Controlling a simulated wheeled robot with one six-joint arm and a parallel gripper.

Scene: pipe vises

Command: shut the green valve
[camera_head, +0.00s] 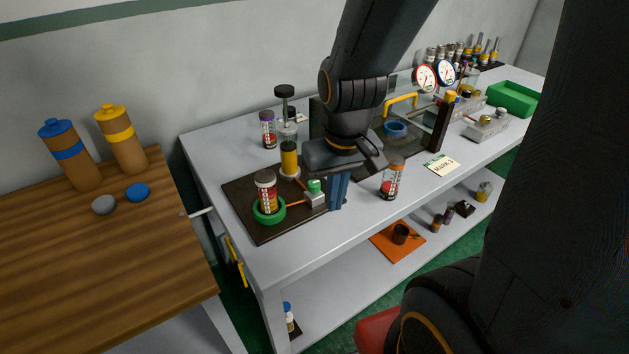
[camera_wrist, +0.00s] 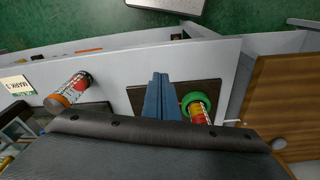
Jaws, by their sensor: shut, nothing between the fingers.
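The green valve (camera_head: 314,187) has a small green knob on a pale block, on the dark brown board (camera_head: 257,231) at the near left of the white bench. An orange-red line joins it to a green ring (camera_head: 268,214) that holds an upright vial (camera_head: 266,188). My gripper (camera_head: 334,207) points down just right of the valve, its blue fingers together and empty. I cannot tell whether they touch the valve. In the wrist view the fingers (camera_wrist: 160,76) stand beside the green ring (camera_wrist: 187,98); the valve is not visible there.
An orange-capped vial (camera_head: 392,179) stands close to the right of my gripper. A yellow syringe-like column (camera_head: 289,160) stands behind the valve. A label card (camera_head: 441,165) lies farther right. The bench front strip (camera_head: 320,240) is clear.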

